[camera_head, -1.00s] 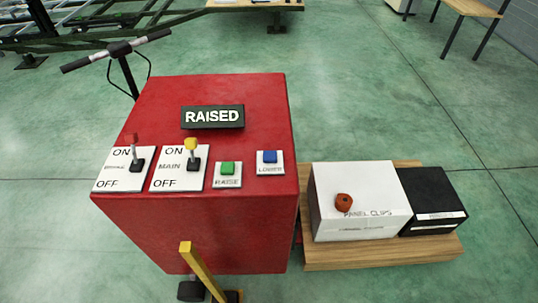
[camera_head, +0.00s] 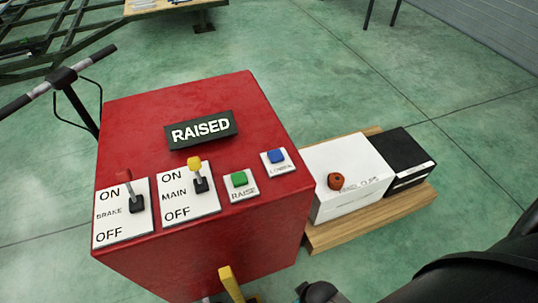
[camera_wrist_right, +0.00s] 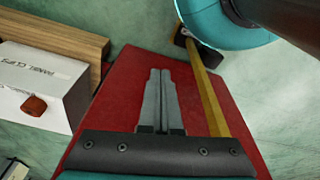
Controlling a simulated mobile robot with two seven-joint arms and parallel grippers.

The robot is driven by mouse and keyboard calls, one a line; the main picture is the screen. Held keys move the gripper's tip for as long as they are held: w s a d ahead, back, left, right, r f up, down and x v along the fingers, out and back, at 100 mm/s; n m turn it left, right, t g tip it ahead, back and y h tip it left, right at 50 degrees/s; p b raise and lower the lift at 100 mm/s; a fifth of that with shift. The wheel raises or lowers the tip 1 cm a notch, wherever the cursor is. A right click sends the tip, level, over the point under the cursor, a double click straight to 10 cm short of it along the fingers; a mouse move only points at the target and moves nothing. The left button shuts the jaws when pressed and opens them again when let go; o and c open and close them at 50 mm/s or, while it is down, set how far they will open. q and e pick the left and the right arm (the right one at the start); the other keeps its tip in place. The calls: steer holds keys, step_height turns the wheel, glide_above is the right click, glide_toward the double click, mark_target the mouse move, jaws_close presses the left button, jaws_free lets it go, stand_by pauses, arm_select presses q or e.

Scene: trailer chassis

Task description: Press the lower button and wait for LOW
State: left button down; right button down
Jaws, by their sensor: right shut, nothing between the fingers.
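The red control box (camera_head: 200,110) fills the middle of the head view. Its black display (camera_head: 201,131) reads RAISED. The lower button (camera_head: 276,156) is blue, on a white plate at the right of the top face. The green raise button (camera_head: 239,179) is just left of it. My right arm enters the head view at the lower right, and the fingertips are not clear there. In the right wrist view my right gripper (camera_wrist_right: 160,72) is shut and empty, in front of a red face of the box. No button shows in that view. My left gripper is not in view.
The brake lever (camera_head: 124,175) and main lever (camera_head: 195,164) both tilt toward ON. A yellow bar (camera_wrist_right: 205,90) stands beside the box. A white panel clips box (camera_head: 345,160) with an orange-red knob and a black box (camera_head: 405,160) sit on a wooden board (camera_head: 375,222).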

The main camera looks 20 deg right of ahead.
steer(key=w+r+t, duration=0.1)
steer(key=w+r, duration=0.3)
steer(key=r, duration=0.6)
steer(key=w+r+t, duration=0.1)
steer(key=w+r, duration=0.4)
steer(key=r, duration=0.4)
steer(key=w+d+r+m+t+h, duration=0.1)
steer(key=w+d+r+m+t, duration=0.1)
steer(key=w+d+r+t, duration=0.4)
steer(key=shift+w+d+r+m+t, duration=0.2)
steer(key=shift+w+r+m+t, duration=0.2)
steer(key=shift+w+r+t, duration=2.6)
steer(key=shift+w+f+g, duration=0.35)
steer(key=shift+w+g, duration=0.05)
steer(key=b, duration=0.2)
glide_above(279, 164)
step_height(279, 164, down, 2)
steer(key=shift+s+f, duration=0.1)
steer(key=shift+f, duration=0.1)
step_height(279, 164, down, 3)
steer(key=shift+r+b, duration=0.15)
steer(key=shift+b, duration=0.45)
steer(key=shift+f, duration=0.65)
